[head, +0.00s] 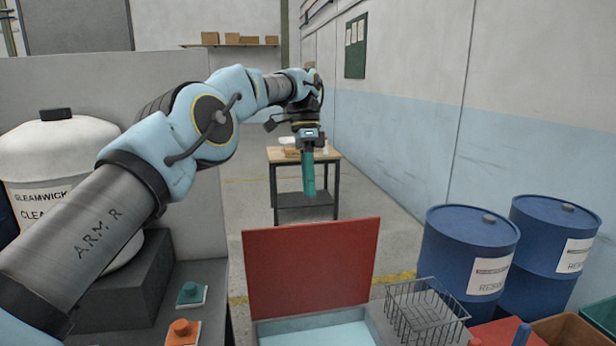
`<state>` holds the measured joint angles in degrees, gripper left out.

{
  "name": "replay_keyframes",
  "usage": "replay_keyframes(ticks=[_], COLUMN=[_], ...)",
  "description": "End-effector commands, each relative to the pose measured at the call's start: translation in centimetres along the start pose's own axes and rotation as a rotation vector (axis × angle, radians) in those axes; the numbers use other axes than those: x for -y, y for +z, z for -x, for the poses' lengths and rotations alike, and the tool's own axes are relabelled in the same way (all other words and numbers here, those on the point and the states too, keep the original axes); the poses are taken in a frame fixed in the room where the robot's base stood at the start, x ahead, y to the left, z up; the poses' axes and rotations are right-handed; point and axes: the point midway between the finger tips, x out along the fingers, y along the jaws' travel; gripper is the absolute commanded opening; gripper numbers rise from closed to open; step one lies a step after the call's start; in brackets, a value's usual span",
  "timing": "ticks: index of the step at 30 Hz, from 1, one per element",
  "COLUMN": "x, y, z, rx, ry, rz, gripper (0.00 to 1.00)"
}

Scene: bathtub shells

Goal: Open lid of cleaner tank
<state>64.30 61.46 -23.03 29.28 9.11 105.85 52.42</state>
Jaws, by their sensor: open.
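A white rounded tank (75,145) lettered "GLEAMWICK CLEA…" stands at the left on a dark block, with a black cap (56,114) seated on its top. My arm crosses in front of it and hides part of the tank and its label. At the bottom middle a red lid (311,268) stands raised behind a low tank (275,331) with a pale blue inside. The picture's bottom edge cuts off this low tank.
Two blue drums (468,245) (550,240) stand at the right. A wire basket (425,312) is beside the low tank.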

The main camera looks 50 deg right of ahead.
Motion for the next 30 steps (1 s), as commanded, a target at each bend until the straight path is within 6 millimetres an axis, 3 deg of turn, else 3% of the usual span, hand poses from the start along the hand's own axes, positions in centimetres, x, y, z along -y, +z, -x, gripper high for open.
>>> replay_keyframes(ticks=[9, 30], x=[0.0, 0.0], y=[0.0, 0.1], z=[2.0, 2.1], rx=[0.001, 0.002], ry=[0.0, 0.001], rz=[0.002, 0.001], gripper=[0.45, 0.45])
